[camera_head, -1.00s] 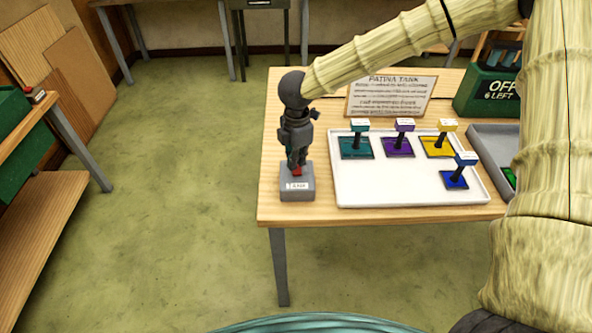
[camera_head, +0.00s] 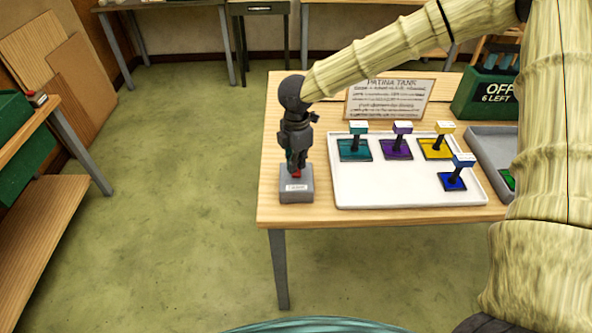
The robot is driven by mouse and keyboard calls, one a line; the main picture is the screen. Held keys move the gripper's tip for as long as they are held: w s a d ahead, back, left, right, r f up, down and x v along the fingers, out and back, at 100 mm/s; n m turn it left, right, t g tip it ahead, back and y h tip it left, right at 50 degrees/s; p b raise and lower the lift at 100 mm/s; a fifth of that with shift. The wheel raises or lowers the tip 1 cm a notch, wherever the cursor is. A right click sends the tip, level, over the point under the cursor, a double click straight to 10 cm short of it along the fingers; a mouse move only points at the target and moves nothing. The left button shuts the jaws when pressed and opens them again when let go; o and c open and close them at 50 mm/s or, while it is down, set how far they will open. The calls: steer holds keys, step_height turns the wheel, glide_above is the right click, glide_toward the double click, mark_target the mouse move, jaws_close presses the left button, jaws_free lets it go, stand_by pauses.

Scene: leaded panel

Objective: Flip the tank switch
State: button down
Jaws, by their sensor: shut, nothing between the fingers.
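The tank switch (camera_head: 296,190) is a small grey box with a white label on its front, at the front left corner of the wooden table. A bit of red shows on top of it. My gripper (camera_head: 296,170) points down from above, right over the red part, shut and with nothing held. The fingertips are at or very near the red part; I cannot tell whether they touch. The gripper hides most of the top of the box, so the switch's position cannot be made out.
A white tray (camera_head: 360,193) with teal, purple, yellow and blue glass pieces on handled stands lies to the right. A sign (camera_head: 390,97) stands behind it. A green box (camera_head: 487,96) and a grey tray (camera_head: 482,139) are at the far right.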

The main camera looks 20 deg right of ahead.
mark_target(296, 174)
steer(key=shift+f+b, duration=0.5)
steer(key=shift+f, duration=0.7)
stand_by(1.5)
steer(key=shift+s+r, duration=0.1)
steer(key=shift+r, duration=0.1)
steer(key=shift+r+p, duration=2.8)
steer(key=shift+r, duration=0.55)
